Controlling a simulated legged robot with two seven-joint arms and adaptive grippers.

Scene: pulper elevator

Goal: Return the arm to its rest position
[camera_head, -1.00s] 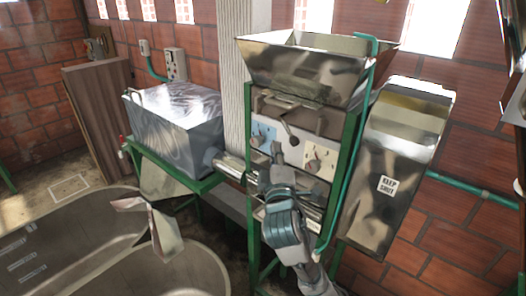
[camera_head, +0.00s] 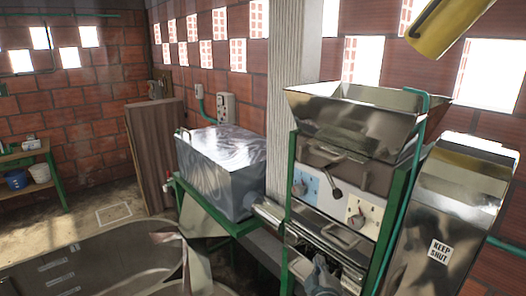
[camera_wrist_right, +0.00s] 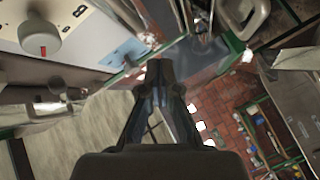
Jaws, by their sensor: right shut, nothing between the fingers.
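My right gripper (camera_head: 322,278) shows at the bottom edge of the head view, low in front of the pulper machine (camera_head: 345,165). Only a small part of it and its arm is in the picture. In the right wrist view the right gripper (camera_wrist_right: 160,72) has its fingers together, with nothing held. Part of a panel with a grey knob (camera_wrist_right: 40,38) shows at the upper left there. The machine's front panel with dials (camera_head: 338,200) is uncovered in the head view. My left gripper is in neither view.
A metal hopper (camera_head: 355,118) tops the machine. A "KEEP SHUT" metal chute (camera_head: 455,205) stands at the right. A grey motor box (camera_head: 222,170) sits on a green stand, left of the machine. A large metal basin (camera_head: 85,262) fills the lower left. A yellow cylinder (camera_head: 450,25) hangs top right.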

